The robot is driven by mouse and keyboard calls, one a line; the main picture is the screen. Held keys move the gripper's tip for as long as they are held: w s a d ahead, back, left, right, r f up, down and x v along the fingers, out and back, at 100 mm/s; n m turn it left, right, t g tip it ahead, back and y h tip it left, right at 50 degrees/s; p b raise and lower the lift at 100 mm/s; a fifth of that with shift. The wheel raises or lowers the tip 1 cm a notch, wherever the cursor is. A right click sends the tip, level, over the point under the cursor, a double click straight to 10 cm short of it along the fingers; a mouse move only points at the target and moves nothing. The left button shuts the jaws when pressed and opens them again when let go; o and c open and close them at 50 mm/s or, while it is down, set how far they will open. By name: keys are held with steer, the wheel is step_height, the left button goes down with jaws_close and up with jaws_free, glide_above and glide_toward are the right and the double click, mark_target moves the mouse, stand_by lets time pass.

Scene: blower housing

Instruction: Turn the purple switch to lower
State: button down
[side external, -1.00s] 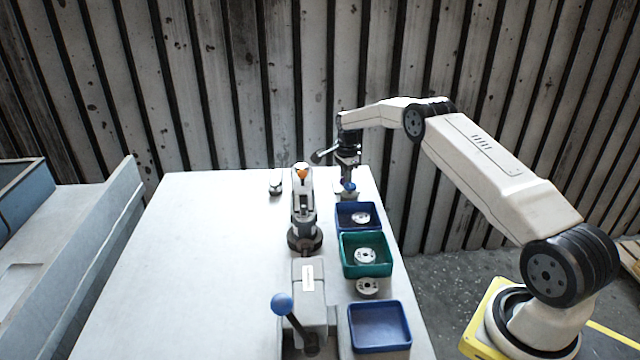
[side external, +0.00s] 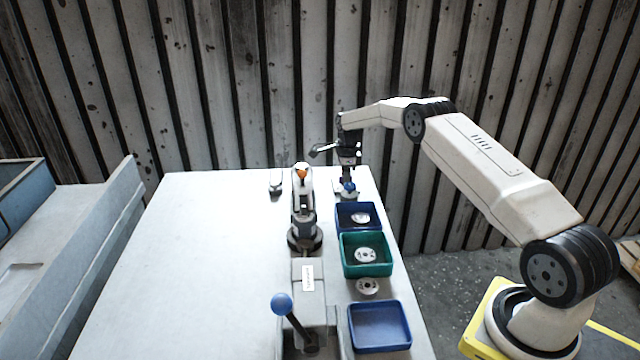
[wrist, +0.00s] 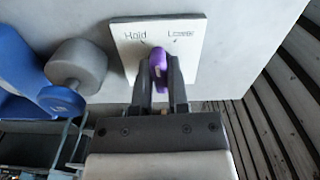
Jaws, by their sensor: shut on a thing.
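The purple switch (wrist: 158,62) is on a white plate (wrist: 185,28) marked "Hold" on the left and "Lower" on the right in the wrist view. My gripper (wrist: 160,76) is shut on the switch, with one dark finger on each side of it. The switch's visible end lies roughly between the two marks; I cannot tell its exact setting. In the side view my gripper (side external: 348,176) points down at the far right end of the table, and the switch cannot be made out there.
A grey knob (wrist: 78,64) and a blue round part (wrist: 60,101) are left of the plate. In the side view, a dark blue bin (side external: 358,226), a green bin (side external: 380,268) and a blue bin (side external: 380,345) line the table's right edge. A white-and-dark device (side external: 303,215) stands left of my gripper.

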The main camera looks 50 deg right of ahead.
steer(key=m, duration=0.3)
steer(key=shift+m, duration=0.3)
stand_by(0.3)
steer(key=shift+m, duration=2.2)
steer(key=c, duration=0.7)
jaws_free()
steer(key=shift+r, duration=3)
